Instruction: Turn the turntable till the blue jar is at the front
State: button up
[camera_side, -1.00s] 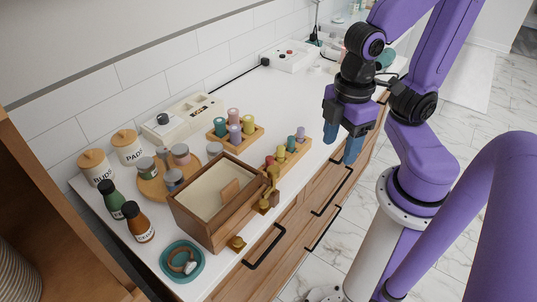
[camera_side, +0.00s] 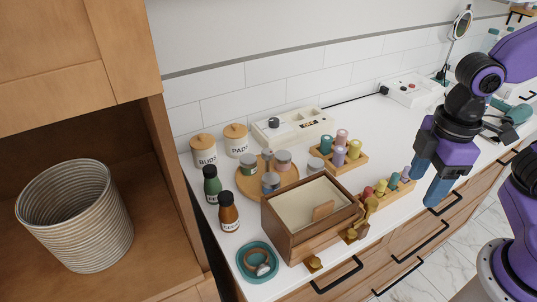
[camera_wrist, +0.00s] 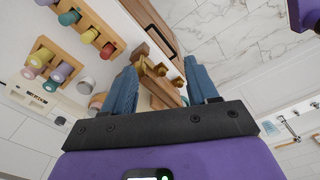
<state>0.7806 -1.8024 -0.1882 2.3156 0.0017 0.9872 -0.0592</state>
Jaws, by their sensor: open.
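The turntable (camera_side: 249,186) is a round wooden disc on the white counter, with a short wooden post at its middle. Several small jars stand on it. A grey-blue jar (camera_side: 270,183), which looks like the blue jar, stands near its front edge. A green-banded jar (camera_side: 248,163) is at the back left and a pinkish jar (camera_side: 283,162) at the right. My gripper (camera_side: 427,192) is well to the right of the turntable, near the counter's front edge, with blue fingers pointing down. In the wrist view its fingers (camera_wrist: 162,85) are spread with nothing held between them.
An open wooden box (camera_side: 290,225) stands in front of the turntable, with brass pieces beside it. Two peg racks (camera_side: 347,165) are to its right. Dark bottles (camera_side: 228,212) stand at its left, canisters (camera_side: 236,140) behind. A teal dish (camera_side: 258,262) lies in front.

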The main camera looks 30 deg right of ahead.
jog(key=w+a+r, duration=0.2)
jog(key=w+a, duration=0.3)
jog(key=w, duration=0.4)
jog(key=w+a+r, duration=0.3)
jog(key=w+a, duration=0.2)
jog(key=w, duration=0.4)
jog(key=m, duration=0.1)
send_over(269, 151)
notch_tip(269, 151, down, 17)
jog(key=shift+r, duration=0.1)
grip_shut()
